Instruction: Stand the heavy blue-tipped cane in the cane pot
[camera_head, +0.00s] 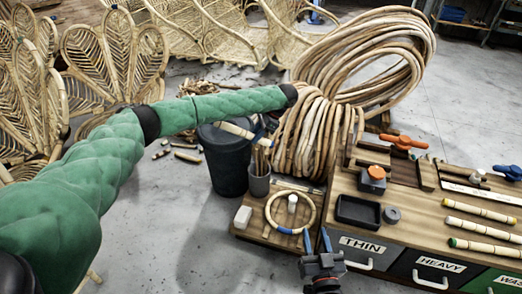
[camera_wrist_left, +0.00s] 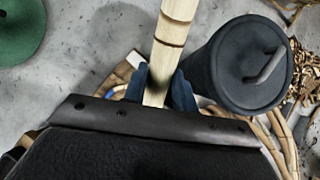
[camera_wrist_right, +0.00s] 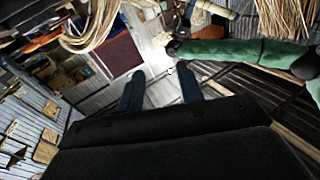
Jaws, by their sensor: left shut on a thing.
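My left gripper (camera_head: 268,124) is above and just behind the grey cane pot (camera_head: 258,186). It is shut on a pale cane (camera_head: 235,128) with dark node rings, which also shows between the fingers in the left wrist view (camera_wrist_left: 172,45). The cane points out to the left over the dark bin in the head view; no blue tip is visible on it. Several thin canes (camera_head: 262,157) stand in the pot. My right gripper (camera_head: 318,242) is open and empty near the bench's front edge; its fingers are apart in the right wrist view (camera_wrist_right: 160,92).
A dark lidded bin (camera_head: 226,165) stands left of the pot. Several marked canes (camera_head: 480,210) lie at right above drawers labelled THIN and HEAVY. Large cane coils (camera_head: 318,135) stand behind.

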